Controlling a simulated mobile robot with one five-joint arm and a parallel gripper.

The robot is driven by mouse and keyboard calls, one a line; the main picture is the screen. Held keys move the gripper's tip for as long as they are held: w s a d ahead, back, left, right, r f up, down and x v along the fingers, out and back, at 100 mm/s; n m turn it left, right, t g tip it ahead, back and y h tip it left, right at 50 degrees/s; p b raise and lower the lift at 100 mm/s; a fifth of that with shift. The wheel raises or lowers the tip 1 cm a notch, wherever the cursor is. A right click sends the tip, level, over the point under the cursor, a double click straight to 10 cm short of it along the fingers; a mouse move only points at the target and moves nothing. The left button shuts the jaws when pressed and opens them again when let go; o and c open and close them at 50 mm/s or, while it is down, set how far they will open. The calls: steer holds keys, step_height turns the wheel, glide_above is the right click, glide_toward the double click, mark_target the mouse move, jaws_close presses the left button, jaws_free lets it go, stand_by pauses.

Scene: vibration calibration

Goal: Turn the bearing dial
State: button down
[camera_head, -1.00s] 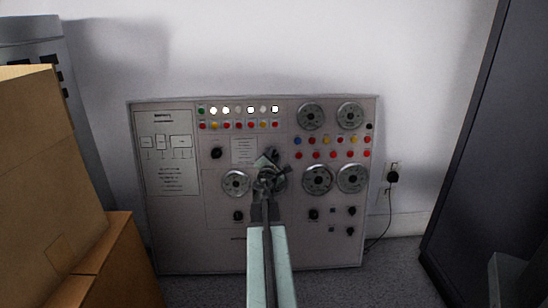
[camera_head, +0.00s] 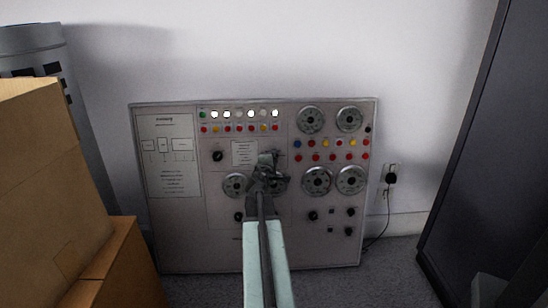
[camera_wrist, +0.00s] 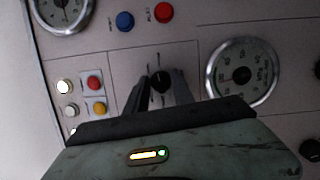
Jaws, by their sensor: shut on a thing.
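The grey control panel (camera_head: 225,255) leans upright against the wall. My gripper (camera_head: 267,170) is in front of its middle and hides part of the face there. In the wrist view, a black knob (camera_wrist: 160,82) sits between the two dark fingers of my gripper (camera_wrist: 159,92), which are shut on it. Labels are too small to read, so I cannot tell which control is named bearing. A round gauge (camera_wrist: 242,73) is right of the knob. In the head view, another black knob (camera_head: 217,156) is left of my gripper and clear of it.
Lit lamps and coloured buttons (camera_head: 239,128) line the panel's upper part, with gauges (camera_head: 317,180) at its right. Cardboard boxes (camera_head: 40,170) stand close at left, a dark cabinet (camera_head: 475,150) at right. A plugged cable (camera_head: 390,180) hangs beside the panel.

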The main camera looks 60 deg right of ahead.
steer(key=shift+s+d+m, duration=0.1)
steer(key=shift+s+m, duration=0.1)
steer(key=shift+m, duration=0.4)
steer(key=shift+p, duration=0.3)
steer(key=c, duration=1.1)
jaws_free()
steer(key=shift+w, duration=0.1)
